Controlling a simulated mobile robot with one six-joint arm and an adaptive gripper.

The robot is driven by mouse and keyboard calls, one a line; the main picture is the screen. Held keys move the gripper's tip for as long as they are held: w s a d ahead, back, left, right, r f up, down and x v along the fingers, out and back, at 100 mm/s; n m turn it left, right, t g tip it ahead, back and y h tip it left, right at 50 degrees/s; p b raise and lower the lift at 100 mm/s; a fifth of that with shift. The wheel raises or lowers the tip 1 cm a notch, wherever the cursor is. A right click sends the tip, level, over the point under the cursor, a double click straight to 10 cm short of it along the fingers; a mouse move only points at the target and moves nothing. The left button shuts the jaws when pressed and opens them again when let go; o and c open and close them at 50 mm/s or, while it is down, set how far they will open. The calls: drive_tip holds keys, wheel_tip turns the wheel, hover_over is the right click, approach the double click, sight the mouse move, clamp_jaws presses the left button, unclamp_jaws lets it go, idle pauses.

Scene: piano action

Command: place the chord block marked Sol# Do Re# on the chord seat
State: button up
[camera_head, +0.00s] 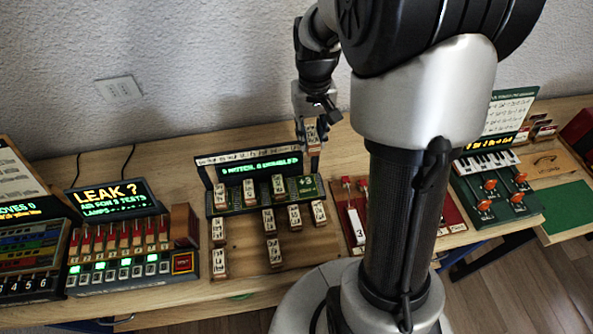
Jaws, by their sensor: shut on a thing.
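My gripper (312,116) points down above the right end of a green device with a lit display. It is shut on a small wooden block (316,137) with a pale marked face, held beside the display's right edge. The marking on the held block is too small to read, so I cannot tell if it is the one marked Sol# Do Re#. Similar blocks stand along the device's green ledge (236,207), and I cannot tell which place there is the chord seat.
Several more marked blocks, such as this one (273,252), stand on the wooden board (243,242) in front. My arm hides part of the table.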

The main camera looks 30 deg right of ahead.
sight(307, 186)
drive_tip(key=f+b, duration=0.2)
drive_tip(key=f, duration=0.4)
drive_tip(key=f+b, duration=0.1)
drive_tip(key=f, duration=0.6)
drive_tip(key=f+b, duration=0.2)
drive_tip(key=f, duration=0.5)
drive_tip(key=shift+w+a+b, duration=0.1)
drive_tip(key=shift+w+b, duration=0.2)
drive_tip(key=shift+w, duration=0.05)
drive_tip(key=shift+r, duration=0.1)
drive_tip(key=o, duration=0.6)
drive_tip(key=shift+f, duration=0.25)
drive_tip(key=o, duration=0.5)
drive_tip(key=shift+c, duration=0.2)
drive_tip(key=shift+r, duration=0.1)
